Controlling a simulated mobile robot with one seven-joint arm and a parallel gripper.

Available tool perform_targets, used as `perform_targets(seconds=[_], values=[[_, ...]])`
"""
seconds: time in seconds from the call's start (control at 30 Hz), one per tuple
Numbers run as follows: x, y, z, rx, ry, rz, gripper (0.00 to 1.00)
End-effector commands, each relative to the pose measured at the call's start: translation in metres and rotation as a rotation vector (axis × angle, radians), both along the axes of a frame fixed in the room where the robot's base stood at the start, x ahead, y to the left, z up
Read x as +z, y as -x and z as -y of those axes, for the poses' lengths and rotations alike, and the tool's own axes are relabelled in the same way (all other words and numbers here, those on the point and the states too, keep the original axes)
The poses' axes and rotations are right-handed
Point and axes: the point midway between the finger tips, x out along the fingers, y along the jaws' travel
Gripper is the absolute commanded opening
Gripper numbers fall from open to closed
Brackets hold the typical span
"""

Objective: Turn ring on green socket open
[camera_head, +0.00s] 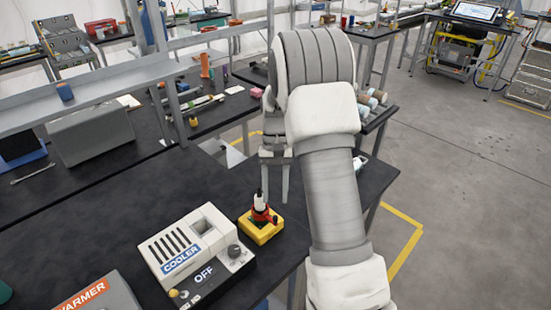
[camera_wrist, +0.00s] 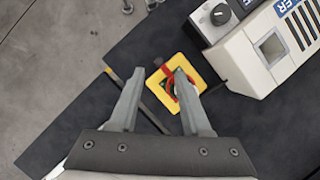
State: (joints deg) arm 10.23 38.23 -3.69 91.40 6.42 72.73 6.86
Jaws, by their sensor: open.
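The green socket (camera_head: 257,222) is set in a square yellow base (camera_head: 262,236) on the black table. A red ring (camera_head: 266,215) sits on it, and a white and black upright part stands above the ring. In the wrist view the yellow base (camera_wrist: 157,77) lies beyond the fingers, and the red ring (camera_wrist: 168,92) is partly hidden by the right finger. My gripper (camera_head: 273,198) is open and empty, pointing down, above and slightly behind the socket. In the wrist view my gripper (camera_wrist: 160,75) appears apart from the ring. The ring's exact turn cannot be told.
The cooler box (camera_head: 196,255), marked OFF, stands just left of the socket, with a knob on its front. A warmer box (camera_head: 98,297) is at the lower left. A shelf (camera_head: 95,92) crosses the back left.

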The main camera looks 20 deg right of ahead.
Motion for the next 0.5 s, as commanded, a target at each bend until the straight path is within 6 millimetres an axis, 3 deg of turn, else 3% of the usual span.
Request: perform_targets(seconds=[0.3,0.5], values=[[0.071,-0.028,0.013,-0.001,0.002,0.003,0.48],[0.096,-0.037,0.017,-0.001,0.001,-0.001,0.48]])
